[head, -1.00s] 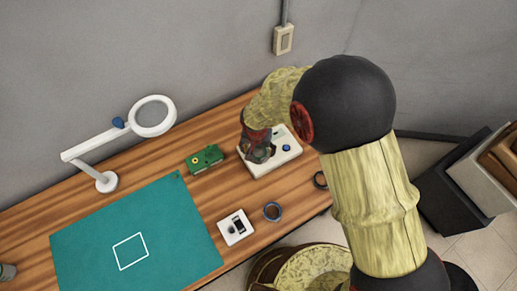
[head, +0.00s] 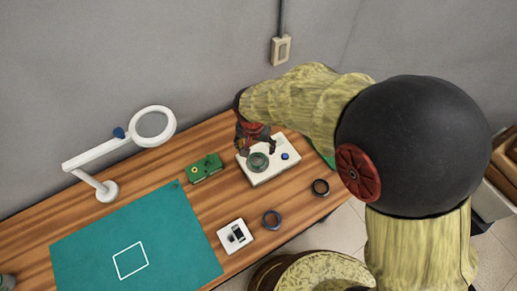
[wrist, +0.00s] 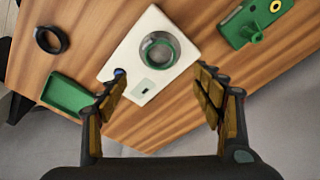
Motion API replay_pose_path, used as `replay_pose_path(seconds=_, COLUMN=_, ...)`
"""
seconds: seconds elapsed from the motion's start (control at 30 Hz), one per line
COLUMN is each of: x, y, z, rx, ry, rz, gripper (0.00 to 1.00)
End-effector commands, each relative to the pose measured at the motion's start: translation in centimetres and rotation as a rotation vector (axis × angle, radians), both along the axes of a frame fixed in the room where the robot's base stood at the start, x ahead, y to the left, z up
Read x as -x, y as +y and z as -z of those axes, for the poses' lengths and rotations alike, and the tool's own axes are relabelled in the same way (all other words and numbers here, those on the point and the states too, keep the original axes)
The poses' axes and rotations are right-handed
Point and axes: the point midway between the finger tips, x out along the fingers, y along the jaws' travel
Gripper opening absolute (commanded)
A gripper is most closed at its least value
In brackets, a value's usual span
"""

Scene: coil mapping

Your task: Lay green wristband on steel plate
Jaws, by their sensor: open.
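The green wristband (head: 258,162) is a ring lying on the white box-like device (head: 251,176). It also shows in the wrist view (wrist: 159,50), over a round grey steel plate (wrist: 158,48) on the device's top. The ring surrounds the plate's visible grey middle; I cannot tell whether it lies fully flat. My gripper (head: 258,145) is just behind and above the ring in the head view. In the wrist view its two fingers (wrist: 160,85) are spread wide with nothing between them, apart from the ring.
A blue-grey ring (head: 272,219) and a black ring (head: 321,187) lie near the front edge. A green tray (wrist: 68,94) is beside the device. A green circuit-board-like block (head: 204,168), white switch box (head: 235,236), teal mat (head: 90,235) and magnifier lamp (head: 107,190) stand left.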

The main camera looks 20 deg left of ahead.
Motion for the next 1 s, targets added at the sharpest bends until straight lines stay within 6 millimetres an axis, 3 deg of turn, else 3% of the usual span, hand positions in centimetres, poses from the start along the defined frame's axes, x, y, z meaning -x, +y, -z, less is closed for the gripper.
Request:
replay_pose_path(seconds=0.33, x=0.0, y=-0.1, z=-0.6, rx=-0.001, ry=-0.002, rz=0.001, gripper=0.67)
replay_pose_path(seconds=0.47, x=-0.9, y=-2.1, z=-2.8, rx=-0.013, ry=-0.015, rz=0.012, gripper=0.67)
replay_pose_path(seconds=0.57, x=-2.1, y=-5.5, z=-6.4, rx=-0.031, ry=-0.039, rz=0.027, gripper=0.67)
replay_pose_path(seconds=0.73, x=-2.6, y=-13.4, z=-13.1, rx=-0.055, ry=-0.093, rz=0.053, gripper=0.67)
replay_pose_path(seconds=0.87, x=-1.4, y=-19.4, z=-17.3, rx=-0.066, ry=-0.139, rz=0.070, gripper=0.67)
replay_pose_path(seconds=1.0, x=1.1, y=-25.2, z=-20.9, rx=-0.068, ry=-0.195, rz=0.087, gripper=0.67)
